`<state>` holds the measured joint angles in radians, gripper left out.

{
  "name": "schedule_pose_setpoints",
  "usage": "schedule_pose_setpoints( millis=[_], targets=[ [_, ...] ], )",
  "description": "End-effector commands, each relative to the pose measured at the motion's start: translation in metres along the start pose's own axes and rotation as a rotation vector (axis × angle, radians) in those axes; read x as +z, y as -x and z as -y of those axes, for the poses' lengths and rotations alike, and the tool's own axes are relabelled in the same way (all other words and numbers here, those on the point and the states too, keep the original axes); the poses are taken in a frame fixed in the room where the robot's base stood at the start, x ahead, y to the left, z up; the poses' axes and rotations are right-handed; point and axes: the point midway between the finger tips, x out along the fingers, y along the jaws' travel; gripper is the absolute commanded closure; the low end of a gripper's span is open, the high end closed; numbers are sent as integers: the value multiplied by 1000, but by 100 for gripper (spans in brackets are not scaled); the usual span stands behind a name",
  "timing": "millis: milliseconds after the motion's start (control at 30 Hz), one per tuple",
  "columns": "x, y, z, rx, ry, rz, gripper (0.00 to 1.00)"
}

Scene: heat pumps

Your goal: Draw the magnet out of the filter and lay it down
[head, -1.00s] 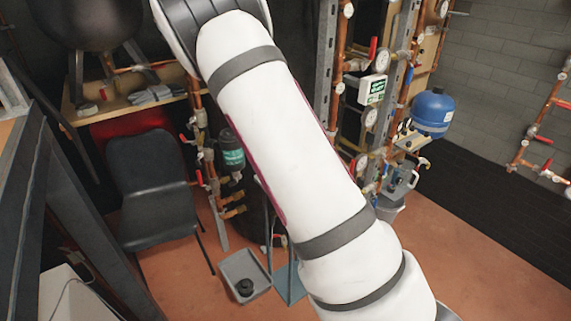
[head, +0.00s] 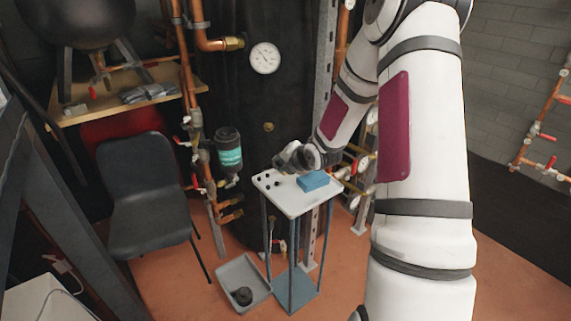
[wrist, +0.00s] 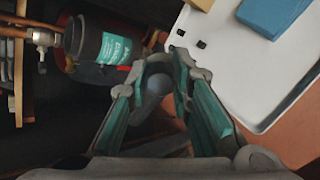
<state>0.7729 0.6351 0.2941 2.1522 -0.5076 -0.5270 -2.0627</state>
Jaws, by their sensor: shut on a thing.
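The filter (head: 229,150) is a black upright canister with a teal label on the pipework left of the dark tank. It also shows at the upper left of the wrist view (wrist: 112,42). My gripper (wrist: 158,74) is shut on a small grey rounded thing (wrist: 154,88), seen end-on between the fingertips, which appears to be the magnet. Its full length is hidden. The gripper is clear of the filter, beside the left edge of the white-topped stand. In the head view my wrist hangs over the stand's back left; the fingers are hard to make out there.
The white stand top (head: 296,205) carries a blue block (head: 313,180) and several small black pieces at its left. A grey tray (head: 262,273) holding a black round part (head: 242,295) lies on the floor. A black chair (head: 148,190) stands at left. The stand's front is free.

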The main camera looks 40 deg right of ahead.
Motion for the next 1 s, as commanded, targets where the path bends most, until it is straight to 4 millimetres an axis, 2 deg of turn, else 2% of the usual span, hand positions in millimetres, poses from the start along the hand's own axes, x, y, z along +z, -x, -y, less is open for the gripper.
schedule_pose_setpoints(
  millis=[100, 400, 567, 1000],
  targets=[
    [8, -2, 6, 49, 23, -13, 100],
    [14, 0, 8, 121, 64, -40, 100],
    [12, -3, 12, 125, 67, -43, 100],
    [-4, -26, 40, 123, 64, -43, 100]
  ],
)
